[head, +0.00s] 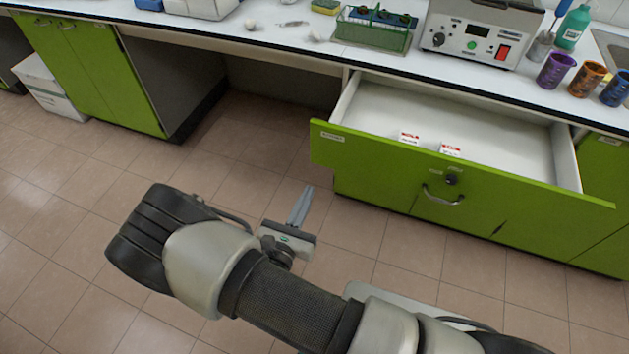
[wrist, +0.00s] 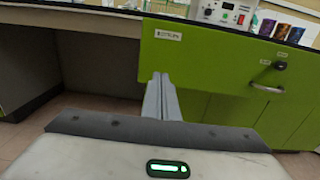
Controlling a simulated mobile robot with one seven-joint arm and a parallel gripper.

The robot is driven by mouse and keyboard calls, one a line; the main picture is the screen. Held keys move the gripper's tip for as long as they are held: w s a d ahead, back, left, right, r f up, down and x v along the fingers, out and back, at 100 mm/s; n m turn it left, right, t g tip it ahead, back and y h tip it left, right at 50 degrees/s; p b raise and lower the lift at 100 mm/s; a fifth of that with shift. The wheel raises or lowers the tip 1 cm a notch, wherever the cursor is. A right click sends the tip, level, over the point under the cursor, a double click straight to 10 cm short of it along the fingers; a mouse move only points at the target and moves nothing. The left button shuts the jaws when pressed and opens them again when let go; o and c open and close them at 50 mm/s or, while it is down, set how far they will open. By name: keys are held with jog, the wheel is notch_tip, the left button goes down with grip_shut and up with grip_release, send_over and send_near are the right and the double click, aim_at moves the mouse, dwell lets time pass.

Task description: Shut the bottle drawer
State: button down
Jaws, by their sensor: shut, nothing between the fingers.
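The bottle drawer (head: 462,165) is a wide green-fronted drawer under the white worktop, and it stands pulled well out. Its front has a label at the left end, a round lock and a curved metal handle (head: 443,196). Inside are two small white-and-red boxes (head: 409,136) on a white floor. My gripper (head: 301,205) is shut and empty, in front of and to the left of the drawer front, apart from it in the head view. In the wrist view the shut fingers (wrist: 161,96) appear in front of the left part of the green drawer front (wrist: 195,58).
A heater-like device (head: 482,32), a green rack (head: 375,28) and several coloured beakers (head: 556,70) stand on the worktop (head: 290,38). An open knee space lies left of the drawer, then a green cabinet (head: 85,60). The tiled floor (head: 60,250) is clear.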

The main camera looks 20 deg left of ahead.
aim_at(328, 151)
jog(key=w+b, duration=0.1)
jog(key=w, duration=1.1)
jog(key=shift+w, duration=0.35)
jog(key=shift+w, duration=0.1)
